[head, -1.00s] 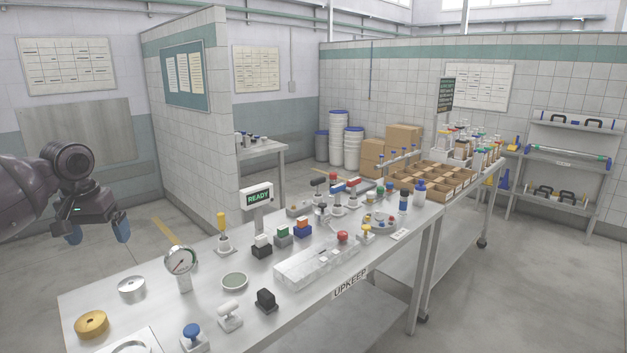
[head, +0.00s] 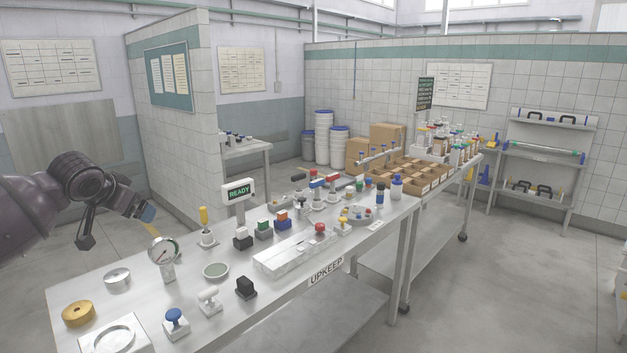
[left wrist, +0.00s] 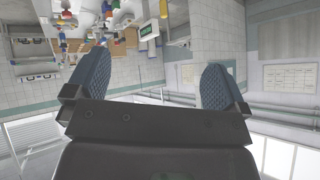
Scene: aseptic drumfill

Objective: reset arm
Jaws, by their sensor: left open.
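My left gripper (head: 148,216) is at the left of the head view, raised beside the far left side of the steel bench (head: 130,312). In the left wrist view its two blue ribbed fingers (left wrist: 155,88) stand wide apart with nothing between them. The wrist view is upside down, with the bench at its top. My right gripper is in neither view.
A tiled partition (head: 173,130) stands behind.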

